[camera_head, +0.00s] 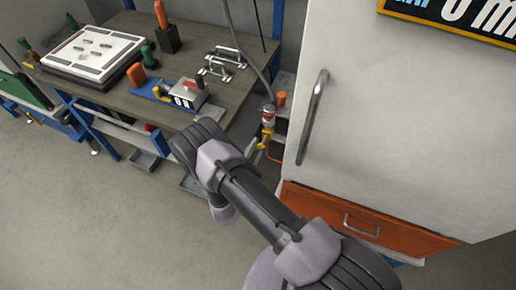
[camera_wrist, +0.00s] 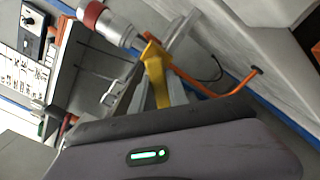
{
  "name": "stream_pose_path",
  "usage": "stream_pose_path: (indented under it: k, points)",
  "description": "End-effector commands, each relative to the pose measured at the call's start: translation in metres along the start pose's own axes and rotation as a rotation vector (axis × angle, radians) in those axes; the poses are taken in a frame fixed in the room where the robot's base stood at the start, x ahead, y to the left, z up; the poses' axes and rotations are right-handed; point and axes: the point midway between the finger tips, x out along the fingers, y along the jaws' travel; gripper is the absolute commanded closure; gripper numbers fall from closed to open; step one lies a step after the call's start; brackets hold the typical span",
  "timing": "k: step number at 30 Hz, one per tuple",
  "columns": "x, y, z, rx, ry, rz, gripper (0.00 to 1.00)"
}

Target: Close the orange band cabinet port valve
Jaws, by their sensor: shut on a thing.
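The valve fitting (camera_head: 268,114) hangs beside the white cabinet, a grey and red body with a yellow lever (camera_head: 264,140) under it. An orange hose (camera_head: 273,157) runs from it toward the cabinet. In the wrist view the red and white fitting (camera_wrist: 108,24) is at the top, and the yellow lever (camera_wrist: 155,68) points down between my gripper's fingers (camera_wrist: 157,90). My gripper is shut on the lever. Its lower end is hidden by the gripper body. In the head view my arm hides most of the gripper.
The white cabinet (camera_head: 400,110) with a grey handle (camera_head: 313,118) and an orange drawer (camera_head: 365,218) stands close on the right. A workbench (camera_head: 135,88) with tools and a box (camera_head: 187,94) is at left. Dark cable (camera_head: 245,60) hangs above the fitting. Floor (camera_head: 80,220) at front left is clear.

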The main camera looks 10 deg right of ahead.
Motion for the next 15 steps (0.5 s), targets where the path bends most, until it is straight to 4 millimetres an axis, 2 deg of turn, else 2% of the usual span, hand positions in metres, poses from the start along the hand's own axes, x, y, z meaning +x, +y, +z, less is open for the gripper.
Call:
stream_pose_path:
  k: [15]
  points:
    - [0.000, 0.012, 0.003, 0.477, 0.000, -0.001, 1.00]
